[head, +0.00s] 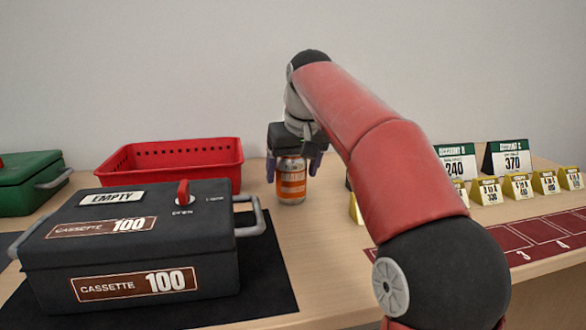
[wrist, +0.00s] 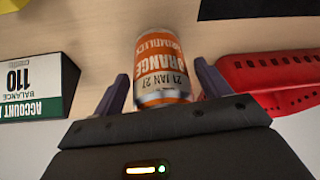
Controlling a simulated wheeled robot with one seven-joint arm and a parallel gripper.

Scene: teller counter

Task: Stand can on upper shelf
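An orange can with a white label band (head: 291,181) stands upright on the wooden counter, right of the red basket. My gripper (head: 293,168) is above it, pointing down, with one purple finger on each side of the can. In the wrist view the orange can (wrist: 163,70) lies between the two fingers of my gripper (wrist: 163,85), with a narrow gap visible beside each fingertip. The gripper looks open around the can. The can's top is hidden by the gripper in the head view. No upper shelf shows in either view.
A black cassette box (head: 125,250) on a dark mat fills the front left. A red basket (head: 190,158) stands behind it, a green box (head: 25,180) at far left. Account signs (head: 508,158), yellow blocks (head: 519,186) and a dark red numbered mat (head: 530,237) are at right.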

